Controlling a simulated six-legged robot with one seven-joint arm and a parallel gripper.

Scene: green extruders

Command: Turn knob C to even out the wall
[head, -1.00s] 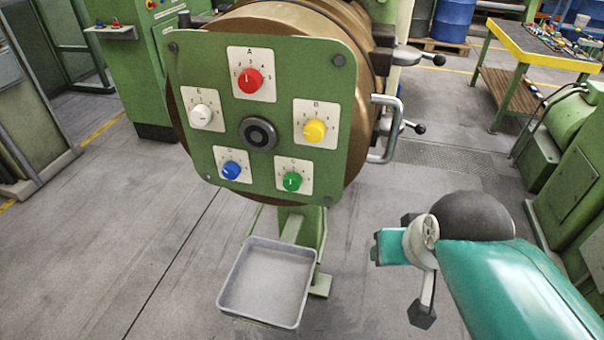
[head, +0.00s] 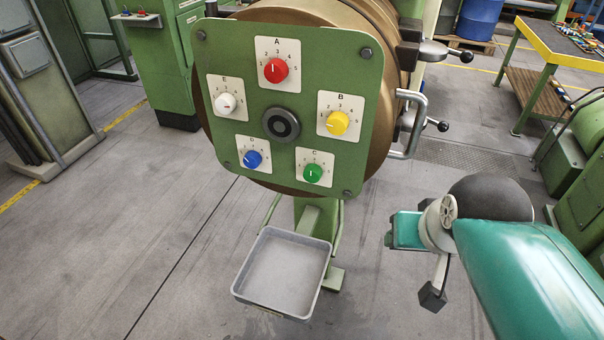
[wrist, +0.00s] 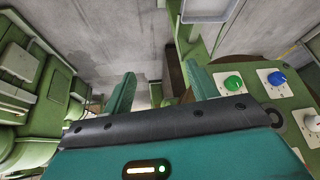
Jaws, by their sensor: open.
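Knob C (head: 312,173) is the green knob at the lower right of the green panel (head: 215,60), under the letter C. Its white mark looks roughly upright. In the wrist view the green knob (wrist: 233,82) is right of my gripper, beside the blue knob, and the view looks upside down. My gripper (wrist: 160,72) is open, its two teal fingers apart with nothing between them. It is clear of the panel. In the head view my teal arm is at the lower right, right of the panel. No extruded wall can be made out.
The panel also carries red (head: 276,70), yellow (head: 337,122), blue (head: 252,159) and white (head: 225,103) knobs around a black hub (head: 281,125). A metal handle (head: 412,125) sticks out at right. A grey tray (head: 240,280) is below. Floor between panel and arm is clear.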

